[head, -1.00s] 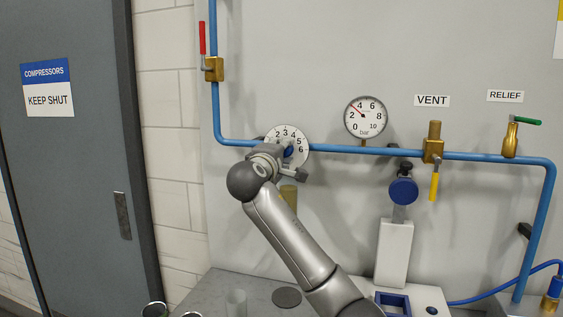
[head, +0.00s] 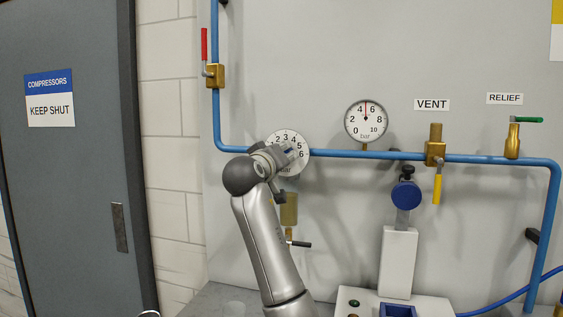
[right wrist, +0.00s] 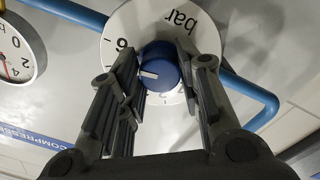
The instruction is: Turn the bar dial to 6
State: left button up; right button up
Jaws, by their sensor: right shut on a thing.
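The bar dial is a white disc (head: 283,137) on the blue pipe, numbered clockwise, with 6 at its right edge. It shows upside down in the right wrist view (right wrist: 180,22). My right gripper (head: 287,153) is in front of the dial. Its fingers are shut on the blue knob (right wrist: 158,64) at the dial's middle, one on each side. The knob's white mark (right wrist: 149,75) points left in the right wrist view, below the 6, at numbers hidden behind a finger. The round gauge (head: 365,123) has its needle pointing almost straight up, at about 5. My left gripper is not in view.
A brass valve with a red handle (head: 204,46) is up left. The vent valve's yellow handle (head: 437,190) and the relief valve's green handle (head: 529,120) are right. A white stand with a blue disc (head: 406,194) is below the gauge.

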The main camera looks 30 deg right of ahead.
jog(key=shift+f+m, duration=0.3)
jog(key=shift+m, duration=0.5)
jog(key=shift+w, duration=0.1)
jog(key=o, duration=0.8)
jog(key=shift+o, duration=1.3)
jog(key=shift+r, duration=0.15)
jog(key=v, duration=1.2)
